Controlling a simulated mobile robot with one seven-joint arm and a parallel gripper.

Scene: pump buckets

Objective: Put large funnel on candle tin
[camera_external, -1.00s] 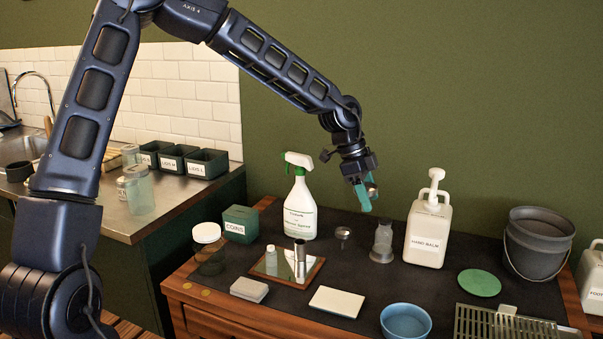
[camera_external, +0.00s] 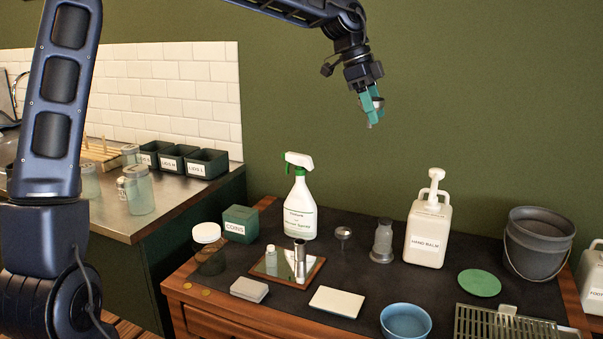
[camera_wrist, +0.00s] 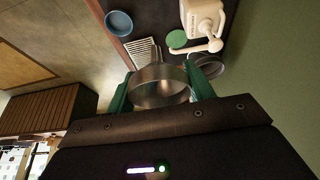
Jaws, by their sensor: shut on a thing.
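My gripper (camera_external: 370,104) is shut on a metal funnel (camera_external: 378,102), held high above the dark table mat, in front of the green wall. In the wrist view the round steel funnel (camera_wrist: 160,86) sits between the green fingers (camera_wrist: 160,92) of my gripper. A smaller metal funnel (camera_external: 343,234) stands on the mat. No label marks a candle tin. A shiny metal cylinder (camera_external: 300,262) stands on a mirrored, wood-rimmed tray (camera_external: 314,272), but I cannot tell if it is the candle tin.
A spray bottle (camera_external: 300,212), a grey flask-like item (camera_external: 382,243) and a hand balm pump bottle (camera_external: 428,234) stand along the back. A bucket (camera_external: 537,248) is at right, a blue bowl (camera_external: 405,321) in front. The air around my gripper is clear.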

